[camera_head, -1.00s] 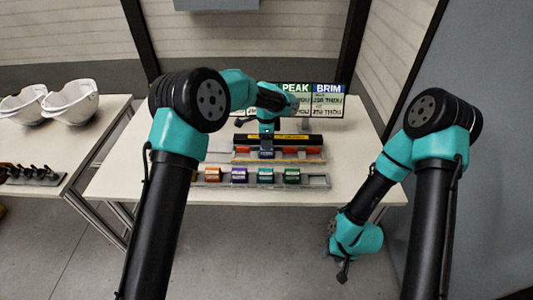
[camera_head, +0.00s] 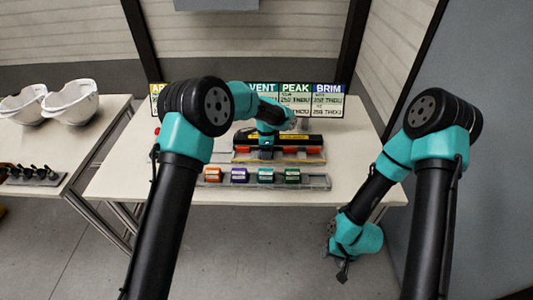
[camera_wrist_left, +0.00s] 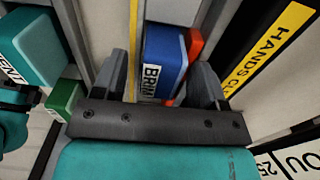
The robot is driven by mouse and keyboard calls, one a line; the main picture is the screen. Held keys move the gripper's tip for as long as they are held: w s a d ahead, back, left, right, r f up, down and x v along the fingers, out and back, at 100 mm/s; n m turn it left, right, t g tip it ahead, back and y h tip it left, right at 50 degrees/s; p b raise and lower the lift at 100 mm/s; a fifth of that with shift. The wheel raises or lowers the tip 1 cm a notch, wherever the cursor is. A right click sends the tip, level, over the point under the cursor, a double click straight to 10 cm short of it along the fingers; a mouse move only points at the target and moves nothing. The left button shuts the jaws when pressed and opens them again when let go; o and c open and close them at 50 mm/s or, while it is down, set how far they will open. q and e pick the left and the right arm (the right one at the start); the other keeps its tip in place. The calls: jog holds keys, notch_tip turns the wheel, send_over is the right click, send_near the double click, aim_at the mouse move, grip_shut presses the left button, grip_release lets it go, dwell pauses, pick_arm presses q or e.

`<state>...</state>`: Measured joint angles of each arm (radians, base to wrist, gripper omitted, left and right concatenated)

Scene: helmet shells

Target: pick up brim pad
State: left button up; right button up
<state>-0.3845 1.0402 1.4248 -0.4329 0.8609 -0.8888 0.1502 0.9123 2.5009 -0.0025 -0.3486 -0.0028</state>
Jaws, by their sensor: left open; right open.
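The brim pad (camera_wrist_left: 163,58) is a blue block with a white BRIM label, in the middle of the left wrist view. My left gripper (camera_wrist_left: 160,82) is open, with one grey finger on each side of the pad; I cannot tell whether either touches it. In the head view my left gripper (camera_head: 267,149) is over the rear rack, and the blue pad is hidden or too small to make out there. My right gripper (camera_head: 341,264) hangs low past the table's front right; its jaws are too small to see clearly but it holds nothing visible.
An orange-red piece (camera_wrist_left: 194,44) lies right beside the blue pad. A front tray (camera_head: 318,182) holds several coloured blocks. A black bar with a yellow label (camera_head: 302,140) lies behind. Sign boards (camera_head: 328,102) stand at the back. White helmet shells (camera_head: 70,103) sit on the left table.

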pick_arm(q)
jog(key=shift+c, duration=0.4)
jog(key=c, duration=0.9)
jog(key=shift+c, duration=0.2)
notch_tip(320, 180, up, 10)
jog(key=shift+r, duration=0.1)
dwell(0.4)
